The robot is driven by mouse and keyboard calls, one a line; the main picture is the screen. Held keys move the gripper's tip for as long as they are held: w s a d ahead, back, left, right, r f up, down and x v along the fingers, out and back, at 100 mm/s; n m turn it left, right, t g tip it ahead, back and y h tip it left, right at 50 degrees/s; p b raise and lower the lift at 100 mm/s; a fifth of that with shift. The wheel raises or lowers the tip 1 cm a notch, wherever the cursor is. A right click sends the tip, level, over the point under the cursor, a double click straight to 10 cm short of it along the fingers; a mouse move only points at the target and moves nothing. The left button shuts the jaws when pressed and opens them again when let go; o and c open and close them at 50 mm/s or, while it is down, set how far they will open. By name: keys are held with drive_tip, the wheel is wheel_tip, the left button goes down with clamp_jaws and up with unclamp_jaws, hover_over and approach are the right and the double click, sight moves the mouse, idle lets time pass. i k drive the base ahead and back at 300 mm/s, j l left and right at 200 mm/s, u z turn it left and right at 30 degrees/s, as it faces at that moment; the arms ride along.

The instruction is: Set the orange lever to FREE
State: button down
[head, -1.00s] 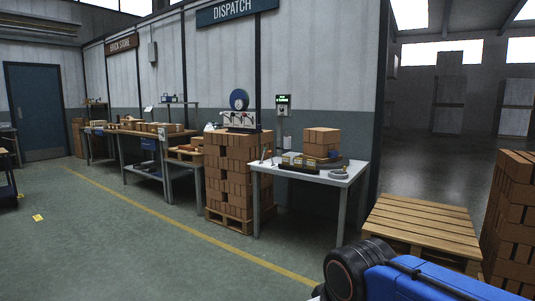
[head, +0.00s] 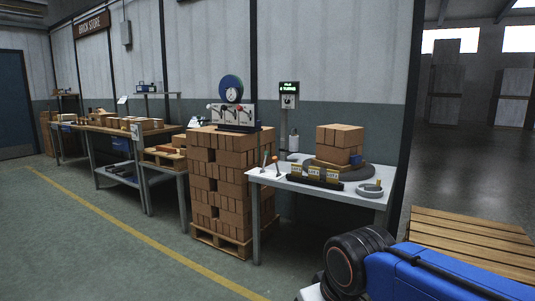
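On the white table (head: 350,189) stand two small levers at its left end. Any FREE marking is too small to read. My gripper is out of view; only blue and black parts of my arm show at the lower right, well short of the table.
Beside the levers are a black rack with yellow labels (head: 314,177), bricks on a dark turntable (head: 342,172) and a grey ring (head: 369,190). A brick stack (head: 227,180) with a gauge unit stands left. A pallet (head: 470,235) lies right. The floor in front is clear.

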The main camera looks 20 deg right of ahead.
sight(275, 159)
drive_tip(key=i+l, duration=0.15)
drive_tip(key=i, duration=0.45)
drive_tip(key=i+l, duration=0.15)
drive_tip(key=i, duration=0.5)
drive_tip(key=i+l+z, duration=0.1)
drive_tip(key=i, duration=0.5)
